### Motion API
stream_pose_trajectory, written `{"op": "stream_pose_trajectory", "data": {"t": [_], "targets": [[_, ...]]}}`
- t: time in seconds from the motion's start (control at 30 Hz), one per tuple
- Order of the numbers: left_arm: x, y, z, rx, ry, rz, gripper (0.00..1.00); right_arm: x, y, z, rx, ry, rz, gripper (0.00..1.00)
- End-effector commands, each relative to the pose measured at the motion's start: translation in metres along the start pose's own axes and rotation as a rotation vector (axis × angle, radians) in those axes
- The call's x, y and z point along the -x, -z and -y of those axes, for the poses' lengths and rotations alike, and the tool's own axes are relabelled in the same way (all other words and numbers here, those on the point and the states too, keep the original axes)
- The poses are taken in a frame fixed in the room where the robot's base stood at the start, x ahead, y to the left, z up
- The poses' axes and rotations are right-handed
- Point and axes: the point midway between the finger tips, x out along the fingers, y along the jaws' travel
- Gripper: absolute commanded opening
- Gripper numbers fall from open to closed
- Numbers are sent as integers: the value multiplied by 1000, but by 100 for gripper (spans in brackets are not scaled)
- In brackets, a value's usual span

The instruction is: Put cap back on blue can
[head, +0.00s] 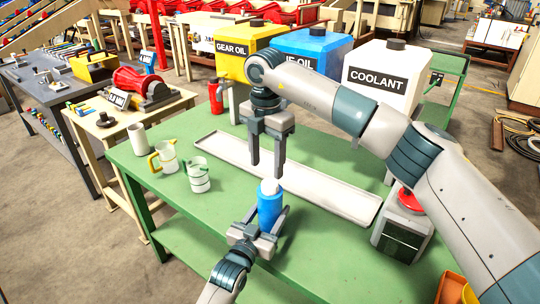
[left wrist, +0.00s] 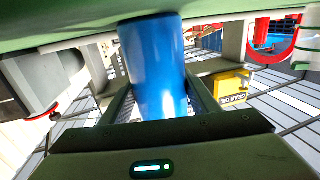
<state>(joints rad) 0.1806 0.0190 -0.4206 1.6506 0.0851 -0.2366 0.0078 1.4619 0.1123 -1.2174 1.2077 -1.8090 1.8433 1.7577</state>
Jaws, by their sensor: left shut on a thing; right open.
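The blue can (head: 270,208) stands upright near the front of the green table. A small white piece (head: 270,186), which looks like the cap, shows on top of it; I cannot tell how well it is seated. My left gripper (head: 266,215) is shut around the can's lower body. The left wrist view shows the blue can (left wrist: 155,65) between its two fingers. My right gripper (head: 266,174) points straight down just above the white piece. Its fingers are apart, with nothing seen between them.
A long shallow pale tray (head: 335,196) lies behind the can on the green table (head: 180,210). Several jugs and cups, such as a yellow-handled jug (head: 164,158), stand at the left. A grey box with a red top (head: 403,225) stands at the right.

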Motion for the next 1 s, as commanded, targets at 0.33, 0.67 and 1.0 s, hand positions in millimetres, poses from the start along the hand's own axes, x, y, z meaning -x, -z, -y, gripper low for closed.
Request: {"op": "stream_pose_trajectory", "data": {"t": [0.33, 0.67, 1.0], "targets": [[0, 0, 0, 0, 1, 0, 0, 5, -1, 1, 530, 1, 2, 53], [0, 0, 0, 0, 1, 0, 0, 9, -1, 2, 1035, 2, 0, 53], [0, 0, 0, 0, 1, 0, 0, 14, -3, 5, 1549, 2, -4, 53]]}}
